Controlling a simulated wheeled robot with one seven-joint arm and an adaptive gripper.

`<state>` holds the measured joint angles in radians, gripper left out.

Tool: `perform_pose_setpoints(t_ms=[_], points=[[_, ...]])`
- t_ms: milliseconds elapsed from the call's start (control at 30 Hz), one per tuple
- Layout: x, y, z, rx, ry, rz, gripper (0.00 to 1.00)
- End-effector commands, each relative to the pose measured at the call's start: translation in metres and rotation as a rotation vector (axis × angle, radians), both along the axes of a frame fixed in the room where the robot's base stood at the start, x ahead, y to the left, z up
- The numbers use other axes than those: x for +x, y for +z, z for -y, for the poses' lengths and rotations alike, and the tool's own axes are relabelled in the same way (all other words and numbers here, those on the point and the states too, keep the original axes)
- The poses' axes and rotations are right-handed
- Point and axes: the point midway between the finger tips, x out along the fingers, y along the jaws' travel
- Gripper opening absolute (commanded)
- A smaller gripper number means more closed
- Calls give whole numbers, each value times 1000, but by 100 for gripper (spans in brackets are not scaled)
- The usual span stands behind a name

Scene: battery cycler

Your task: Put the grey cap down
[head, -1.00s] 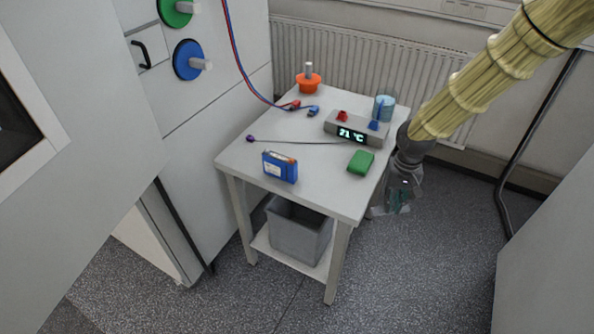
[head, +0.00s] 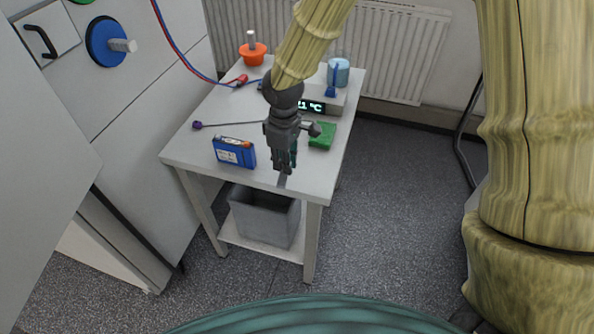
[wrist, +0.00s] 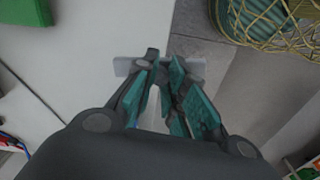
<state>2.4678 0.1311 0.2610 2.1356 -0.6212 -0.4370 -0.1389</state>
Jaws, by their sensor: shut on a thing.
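My gripper (head: 286,168) is over the front part of the white table (head: 200,150), pointing down. It is shut on the grey cap (head: 282,181), which shows as a small grey piece at the fingertips. In the wrist view my gripper (wrist: 160,85) has the grey cap (wrist: 194,68) across its fingertips, a pale grey flat bar partly hidden by the fingers. The cap is close to the table's front edge. I cannot tell whether it touches the top.
A blue battery pack (head: 234,152) stands left of my gripper, and a green block (head: 322,136) lies to its right. Behind are a temperature display (head: 318,106), a blue beaker (head: 338,75) and an orange piece (head: 252,54). A grey bin (head: 262,218) sits on the shelf below.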

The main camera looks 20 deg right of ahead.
Motion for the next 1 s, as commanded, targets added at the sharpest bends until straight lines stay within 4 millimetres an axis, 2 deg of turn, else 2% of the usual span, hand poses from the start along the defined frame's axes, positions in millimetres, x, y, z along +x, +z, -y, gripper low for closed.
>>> perform_pose_setpoints(t_ms=[400,633,833,1000], points=[[-49,-5,-23,-3,672,8,0],[-70,-6,-29,-8,950,8,0],[-75,-5,-30,-9,1047,7,0],[-56,-6,-18,-7,1055,8,0]])
